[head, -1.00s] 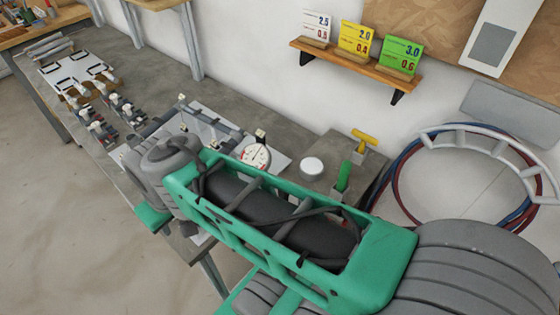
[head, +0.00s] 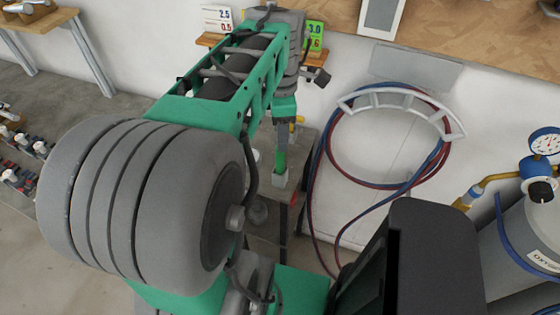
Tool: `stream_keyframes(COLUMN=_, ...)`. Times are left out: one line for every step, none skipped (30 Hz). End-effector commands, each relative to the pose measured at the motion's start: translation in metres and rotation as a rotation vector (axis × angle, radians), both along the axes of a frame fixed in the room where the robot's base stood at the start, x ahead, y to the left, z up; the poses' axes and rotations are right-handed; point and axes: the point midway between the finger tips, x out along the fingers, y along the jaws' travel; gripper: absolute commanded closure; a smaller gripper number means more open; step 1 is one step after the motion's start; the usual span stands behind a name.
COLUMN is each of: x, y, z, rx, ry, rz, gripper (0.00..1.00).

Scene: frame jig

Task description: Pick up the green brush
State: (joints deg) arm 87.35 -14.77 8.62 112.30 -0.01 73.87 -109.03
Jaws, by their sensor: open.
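The green brush (head: 280,161) stands upright with its green handle up, in a small grey block (head: 279,181) near the right end of the workbench. My gripper (head: 282,143) points down right over the handle. It is open by its look, but it is small here and its fingers overlap the top of the handle. I cannot tell whether the fingers are around the handle or just above it. My arm hides much of the bench to the left.
A yellow-handled item (head: 298,120) stands just behind the brush. A white round piece (head: 256,155) shows partly to its left. A wall shelf (head: 318,56) with number cards is behind my arm. Hoses (head: 322,170) hang on a wall rack to the right.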

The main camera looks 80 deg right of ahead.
Motion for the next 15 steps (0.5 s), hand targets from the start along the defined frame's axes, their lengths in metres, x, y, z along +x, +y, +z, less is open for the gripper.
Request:
stream_keyframes(x=-0.001, y=0.001, z=-0.007, rx=0.005, ry=0.0, rz=0.001, gripper=0.52)
stream_keyframes(x=0.0, y=0.001, z=-0.011, rx=0.006, ry=0.0, rz=0.001, gripper=0.52)
stream_keyframes(x=0.0, y=0.001, z=-0.017, rx=0.004, ry=0.001, rz=0.001, gripper=0.52)
stream_keyframes(x=0.0, y=0.001, z=-0.021, rx=0.005, ry=0.0, rz=0.001, gripper=0.52)
stream_keyframes(x=0.0, y=0.001, z=-0.025, rx=0.004, ry=0.001, rz=0.001, gripper=0.52)
stream_keyframes(x=0.0, y=0.001, z=-0.03, rx=0.005, ry=0.0, rz=0.001, gripper=0.52)
stream_keyframes(x=0.001, y=0.001, z=-0.035, rx=0.004, ry=0.001, rz=0.001, gripper=0.52)
stream_keyframes(x=0.001, y=0.001, z=-0.04, rx=0.006, ry=0.0, rz=0.001, gripper=0.52)
stream_keyframes(x=0.002, y=0.0, z=-0.048, rx=0.006, ry=0.0, rz=0.001, gripper=0.52)
stream_keyframes(x=0.002, y=0.0, z=-0.054, rx=0.005, ry=0.0, rz=0.001, gripper=0.52)
stream_keyframes(x=0.002, y=0.0, z=-0.06, rx=0.005, ry=0.0, rz=0.0, gripper=0.52)
stream_keyframes(x=0.002, y=0.0, z=-0.065, rx=0.004, ry=0.0, rz=0.0, gripper=0.52)
stream_keyframes(x=0.002, y=0.0, z=-0.069, rx=0.003, ry=0.0, rz=0.0, gripper=0.52)
stream_keyframes(x=0.002, y=-0.001, z=-0.071, rx=0.001, ry=-0.001, rz=0.0, gripper=0.52)
stream_keyframes(x=0.002, y=-0.001, z=-0.072, rx=0.0, ry=-0.001, rz=0.0, gripper=0.52)
